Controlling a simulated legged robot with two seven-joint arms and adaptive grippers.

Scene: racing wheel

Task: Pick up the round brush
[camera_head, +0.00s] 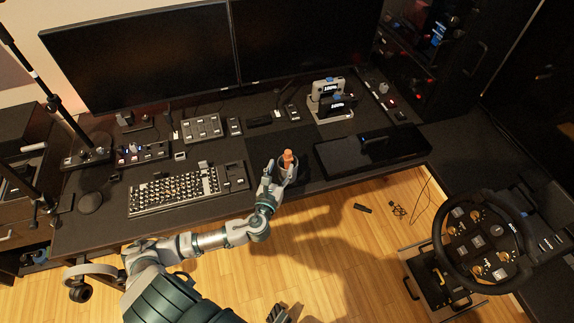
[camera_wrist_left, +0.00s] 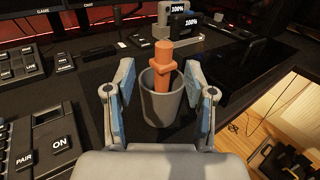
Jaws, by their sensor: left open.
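An orange-brown piece, apparently the round brush (camera_head: 288,157), stands upright in a grey cup (camera_head: 291,173) near the desk's front edge. In the left wrist view the brush (camera_wrist_left: 163,62) rises above the rim of the cup (camera_wrist_left: 164,104); its lower part is hidden inside. My left gripper (camera_head: 279,168) is open at the cup. In the left wrist view its blue-padded fingers (camera_wrist_left: 159,75) stand on either side of the cup and brush, with gaps visible. A grey piece at the bottom edge of the head view, possibly my right gripper (camera_head: 278,314), is mostly cut off.
A keyboard (camera_head: 174,190) lies left of the cup. A flat black box (camera_head: 372,150) lies to the right. A stand with 100% displays (camera_head: 331,100) is behind. A steering wheel (camera_head: 485,240) stands at far right. Wooden floor lies before the desk.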

